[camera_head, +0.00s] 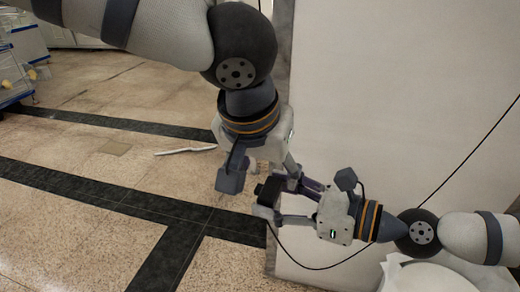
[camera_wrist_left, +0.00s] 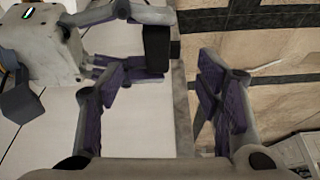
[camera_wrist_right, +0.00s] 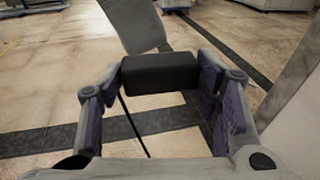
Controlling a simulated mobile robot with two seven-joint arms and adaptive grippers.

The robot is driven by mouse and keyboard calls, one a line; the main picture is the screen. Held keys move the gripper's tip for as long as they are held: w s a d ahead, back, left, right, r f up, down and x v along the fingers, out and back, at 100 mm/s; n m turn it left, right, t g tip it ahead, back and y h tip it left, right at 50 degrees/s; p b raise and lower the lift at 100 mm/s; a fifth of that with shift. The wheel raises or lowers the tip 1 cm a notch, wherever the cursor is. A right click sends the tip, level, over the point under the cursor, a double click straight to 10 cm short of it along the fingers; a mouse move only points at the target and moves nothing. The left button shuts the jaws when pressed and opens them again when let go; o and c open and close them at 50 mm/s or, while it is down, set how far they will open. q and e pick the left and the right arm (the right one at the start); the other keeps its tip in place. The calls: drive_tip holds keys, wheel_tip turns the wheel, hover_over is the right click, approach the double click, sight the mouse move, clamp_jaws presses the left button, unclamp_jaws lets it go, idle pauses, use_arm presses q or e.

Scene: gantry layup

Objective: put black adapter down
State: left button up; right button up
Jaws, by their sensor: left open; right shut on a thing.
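The black adapter (camera_head: 269,190) is a small dark block held in the air between the fingers of my right gripper (camera_head: 270,200). In the right wrist view the adapter (camera_wrist_right: 160,73) spans the gap between both fingers, and a thin black cable (camera_wrist_right: 131,125) hangs from it. My left gripper (camera_wrist_left: 160,78) is open and empty, close to the adapter and above it in the head view. In the left wrist view the adapter (camera_wrist_left: 157,45) shows near the gap between the left fingers, not gripped by them. The arms hide part of the adapter in the head view.
A large pale flat surface (camera_head: 400,90) fills the right side; the cable (camera_head: 320,268) loops across it. A white round object (camera_head: 430,278) stands at the lower right. The tiled floor (camera_head: 70,210) with dark bands lies to the left, with a thin white strip (camera_head: 187,150) on it.

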sight(269, 187)
use_arm(q)
drive_tip(key=x, duration=0.4)
drive_tip(key=shift+w+f, duration=0.1)
drive_tip(key=shift+f, duration=0.1)
drive_tip(key=shift+c, duration=0.5)
drive_tip(key=c, duration=1.2)
drive_tip(key=shift+o, duration=0.2)
use_arm(e)
drive_tip(key=o, duration=1.4)
